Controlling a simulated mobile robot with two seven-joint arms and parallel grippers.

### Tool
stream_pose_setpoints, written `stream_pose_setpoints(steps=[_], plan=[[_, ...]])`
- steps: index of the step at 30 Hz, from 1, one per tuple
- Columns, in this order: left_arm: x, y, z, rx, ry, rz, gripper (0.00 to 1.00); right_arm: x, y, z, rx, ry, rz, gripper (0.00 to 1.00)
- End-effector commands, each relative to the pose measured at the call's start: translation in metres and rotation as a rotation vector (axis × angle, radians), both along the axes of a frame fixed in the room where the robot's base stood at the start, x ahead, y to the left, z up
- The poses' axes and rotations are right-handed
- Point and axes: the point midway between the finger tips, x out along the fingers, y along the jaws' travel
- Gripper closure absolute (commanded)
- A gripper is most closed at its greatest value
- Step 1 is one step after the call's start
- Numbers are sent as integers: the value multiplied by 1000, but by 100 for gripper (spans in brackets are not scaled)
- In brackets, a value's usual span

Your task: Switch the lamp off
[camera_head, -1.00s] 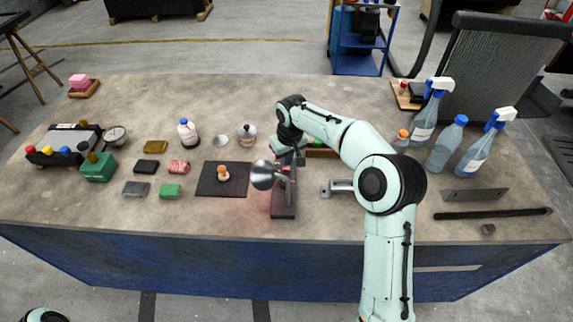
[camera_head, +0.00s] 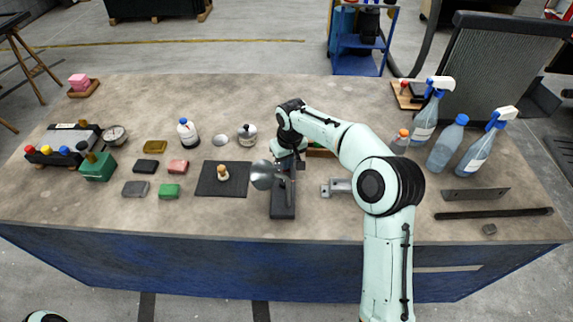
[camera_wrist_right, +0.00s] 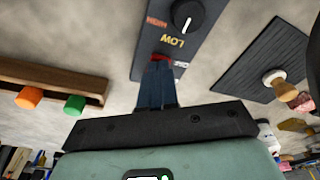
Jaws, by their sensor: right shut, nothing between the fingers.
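The lamp has a silver bowl-shaped head (camera_head: 263,174) and a long dark base (camera_head: 284,211) on the workbench. No glow shows around it in the head view. The base also shows in the wrist view (camera_wrist_right: 205,18), with a round black knob, the word LOW and a red part (camera_wrist_right: 161,57) at its near end. My right gripper (camera_wrist_right: 157,75) is shut and empty, its fingertips at that red part. The fingers partly hide the part; I cannot tell whether they touch it.
A black mat (camera_head: 208,189) with a wooden-knobbed piece lies left of the lamp. A metal bracket (camera_head: 338,187) lies to its right. A wooden holder (camera_wrist_right: 85,87) with orange and green ends is close to my fingers. Spray bottles (camera_head: 429,115) stand at the right.

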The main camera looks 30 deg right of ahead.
Motion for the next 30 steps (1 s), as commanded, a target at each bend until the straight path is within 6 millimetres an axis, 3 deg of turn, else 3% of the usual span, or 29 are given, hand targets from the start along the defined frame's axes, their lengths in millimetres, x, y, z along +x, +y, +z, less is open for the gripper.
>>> stream_pose_setpoints(steps=[8,30], plan=[[2,0,3,0,-2,0,57,0,0,4,0,-1,0,100],[38,0,39,0,-43,0,57,1,0,64,-1,-3,0,100]])
